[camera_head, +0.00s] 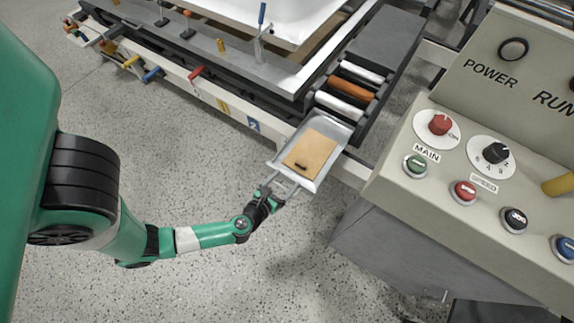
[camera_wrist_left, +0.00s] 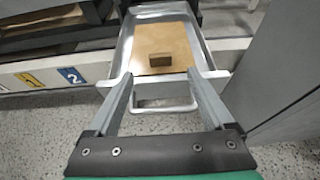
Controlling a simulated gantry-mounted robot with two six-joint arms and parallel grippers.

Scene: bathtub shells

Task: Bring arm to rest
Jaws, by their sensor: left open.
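My left arm comes in from the left, and its gripper (camera_head: 284,180) is at the near end of a shallow metal tray (camera_head: 334,130). In the left wrist view the two fingers (camera_wrist_left: 161,76) are wide apart, one on each side of the tray's looped handle (camera_wrist_left: 165,108). Nothing is clamped between them. Whether a finger touches the tray rim (camera_wrist_left: 212,55) I cannot tell. My right gripper is in neither view.
A tan board (camera_head: 312,150) with a small dark block (camera_head: 301,166) lies in the tray. A control panel (camera_head: 470,170) with knobs and buttons stands close on the right. Rollers (camera_head: 351,88) and a white tub (camera_head: 270,15) are behind. The speckled floor (camera_head: 200,290) is open at lower left.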

